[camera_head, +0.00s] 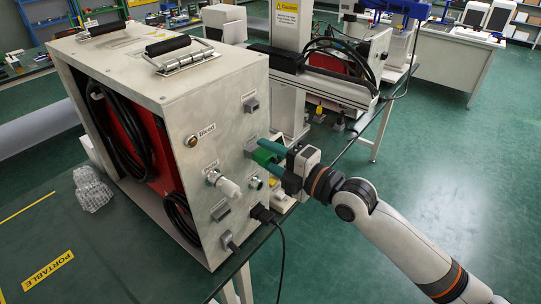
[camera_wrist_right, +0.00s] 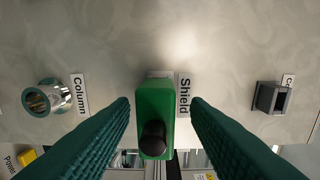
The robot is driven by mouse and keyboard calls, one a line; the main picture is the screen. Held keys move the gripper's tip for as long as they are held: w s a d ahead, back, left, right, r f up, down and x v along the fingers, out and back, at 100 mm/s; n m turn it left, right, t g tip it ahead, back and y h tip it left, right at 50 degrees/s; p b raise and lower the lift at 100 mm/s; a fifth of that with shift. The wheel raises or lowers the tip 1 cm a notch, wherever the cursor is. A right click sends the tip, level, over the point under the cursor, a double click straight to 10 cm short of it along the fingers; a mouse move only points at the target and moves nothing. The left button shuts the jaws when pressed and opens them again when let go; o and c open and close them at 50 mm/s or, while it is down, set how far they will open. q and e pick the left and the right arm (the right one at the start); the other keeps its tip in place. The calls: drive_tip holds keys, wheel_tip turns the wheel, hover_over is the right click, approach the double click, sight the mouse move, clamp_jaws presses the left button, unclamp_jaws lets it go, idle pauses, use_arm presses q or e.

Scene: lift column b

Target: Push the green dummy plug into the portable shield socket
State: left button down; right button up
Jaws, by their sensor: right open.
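The green dummy plug (camera_head: 264,157) sits at the side panel of the grey portable unit (camera_head: 226,118), beside the "Shield" label (camera_wrist_right: 184,95). In the right wrist view the plug (camera_wrist_right: 155,100) is a green block with a round black knob toward me. It hides the shield socket behind it, and I cannot tell how deep it sits. My right gripper (camera_head: 266,153) is open, its two teal fingers on either side of the plug. In the wrist view gaps show between plug and fingertips (camera_wrist_right: 160,101). My left gripper is not in view.
A round metal "Column" connector (camera_wrist_right: 40,98) and a dark square socket (camera_wrist_right: 271,98) flank the plug. Crumpled clear wrap (camera_head: 91,188) lies on the dark table.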

drive_tip(key=b+v, duration=0.2)
drive_tip(key=v, duration=1)
drive_tip(key=shift+b, duration=0.35)
